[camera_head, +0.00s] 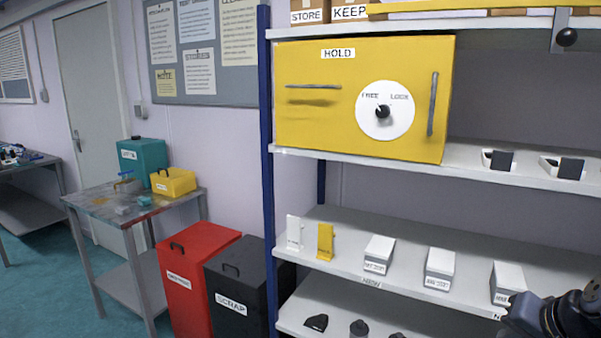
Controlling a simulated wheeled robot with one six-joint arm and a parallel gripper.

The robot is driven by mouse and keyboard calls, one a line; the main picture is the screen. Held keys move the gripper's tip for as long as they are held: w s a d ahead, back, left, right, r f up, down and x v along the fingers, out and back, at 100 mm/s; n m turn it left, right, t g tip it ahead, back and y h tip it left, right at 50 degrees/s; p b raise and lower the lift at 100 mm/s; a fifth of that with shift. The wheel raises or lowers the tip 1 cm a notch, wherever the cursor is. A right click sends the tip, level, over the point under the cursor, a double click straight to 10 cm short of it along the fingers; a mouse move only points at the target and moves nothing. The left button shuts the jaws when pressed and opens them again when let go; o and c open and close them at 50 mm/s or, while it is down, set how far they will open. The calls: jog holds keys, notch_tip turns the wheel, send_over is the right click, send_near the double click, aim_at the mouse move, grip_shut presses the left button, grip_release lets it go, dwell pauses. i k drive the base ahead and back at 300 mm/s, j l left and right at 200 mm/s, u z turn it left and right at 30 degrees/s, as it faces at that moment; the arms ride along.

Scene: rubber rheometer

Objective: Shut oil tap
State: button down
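A teal box (143,154) with a small white label stands at the back of the small side table at left. The label is too small to read. A small brass-coloured fitting (126,181), which may be the oil tap, shows low in front of it. I cannot tell whether it is open or shut. A dark part of my arm, perhaps with my gripper (548,318), shows at the lower right corner, in front of the shelf and far from the teal box. Its fingers cannot be made out.
The side table (95,208) also holds a yellow box (173,182) and small teal pieces. Red (195,270) and black (240,290) bins stand between it and the shelf rack (268,130). A yellow HOLD cabinet (310,115) sits on the rack. Floor at left is clear.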

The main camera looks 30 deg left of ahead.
aim_at(130, 171)
jog(key=j, duration=0.7)
jog(key=i+j, duration=0.15)
jog(key=j, duration=0.6)
jog(key=j+u, duration=0.1)
jog(key=j, duration=0.6)
jog(key=i+j, duration=0.15)
jog(key=j, duration=0.6)
jog(key=i+j, duration=0.1)
jog(key=j, duration=0.6)
jog(key=i+j+u, duration=0.1)
jog(key=j, duration=0.6)
jog(key=i+j, duration=0.1)
jog(key=j, duration=0.6)
jog(key=i+j, duration=0.1)
jog(key=j, duration=0.65)
jog(key=i+j, duration=0.2)
jog(key=j, duration=0.2)
jog(key=i+j, duration=0.2)
jog(key=j, duration=0.2)
jog(key=i+j+u, duration=0.1)
jog(key=j, duration=0.35)
jog(key=i+j, duration=0.5)
jog(key=j, duration=0.25)
jog(key=j+u, duration=0.05)
